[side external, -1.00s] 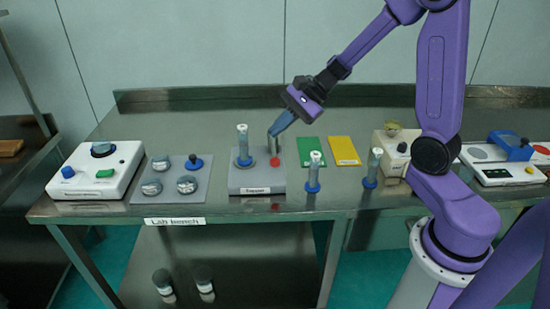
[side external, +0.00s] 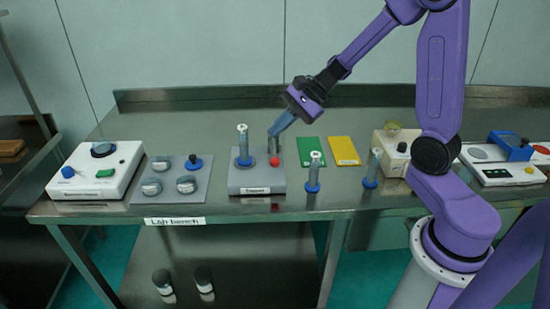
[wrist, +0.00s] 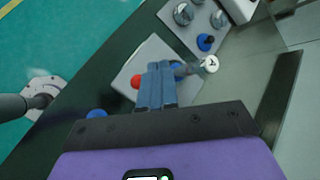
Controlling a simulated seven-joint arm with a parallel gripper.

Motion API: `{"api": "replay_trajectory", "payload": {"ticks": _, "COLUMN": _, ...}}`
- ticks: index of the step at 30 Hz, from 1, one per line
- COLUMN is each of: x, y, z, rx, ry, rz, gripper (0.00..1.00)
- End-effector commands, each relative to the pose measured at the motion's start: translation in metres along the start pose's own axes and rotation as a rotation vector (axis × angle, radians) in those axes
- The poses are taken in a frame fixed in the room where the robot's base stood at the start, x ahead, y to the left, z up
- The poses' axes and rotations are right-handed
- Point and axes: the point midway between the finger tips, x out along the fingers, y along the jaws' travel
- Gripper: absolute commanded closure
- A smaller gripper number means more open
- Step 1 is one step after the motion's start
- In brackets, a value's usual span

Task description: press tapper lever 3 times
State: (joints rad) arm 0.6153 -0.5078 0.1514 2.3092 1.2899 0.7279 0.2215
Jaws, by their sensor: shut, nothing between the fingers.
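The tapper (side external: 247,184) is a grey labelled block near the bench's front edge. A red knob (side external: 274,161) shows at its right side, seemingly the lever's end. It also shows in the wrist view (wrist: 136,81), just left of my fingers. A pale sieve column with a white top (side external: 242,142) and a blue collar stands upright on the block's left part. My gripper (side external: 273,148) is shut and empty, pointing down just behind and above the red knob. In the wrist view its fingers (wrist: 155,68) are together and cover part of the block. I cannot tell whether they touch the lever.
Two more columns (side external: 313,172) (side external: 372,168) stand to the right. Green (side external: 312,151) and yellow (side external: 344,150) mats lie behind them. A grey plate (side external: 172,194) with round lidded pieces and a white device (side external: 90,185) are to the left.

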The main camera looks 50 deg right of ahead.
Motion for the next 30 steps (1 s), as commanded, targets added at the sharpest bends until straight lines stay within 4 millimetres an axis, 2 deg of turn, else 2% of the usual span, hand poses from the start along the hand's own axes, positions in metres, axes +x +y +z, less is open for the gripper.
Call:
{"api": "replay_trajectory", "payload": {"ticks": 5, "x": 0.001, "y": -0.003, "z": 0.0, "rx": 0.005, "ry": 0.004, "rz": -0.004, "gripper": 1.0}}
{"api": "replay_trajectory", "payload": {"ticks": 18, "x": 0.006, "y": -0.03, "z": -0.003, "rx": 0.082, "ry": 0.06, "rz": -0.061, "gripper": 1.0}}
{"api": "replay_trajectory", "payload": {"ticks": 30, "x": 0.007, "y": -0.043, "z": 0.001, "rx": 0.164, "ry": 0.12, "rz": -0.121, "gripper": 1.0}}
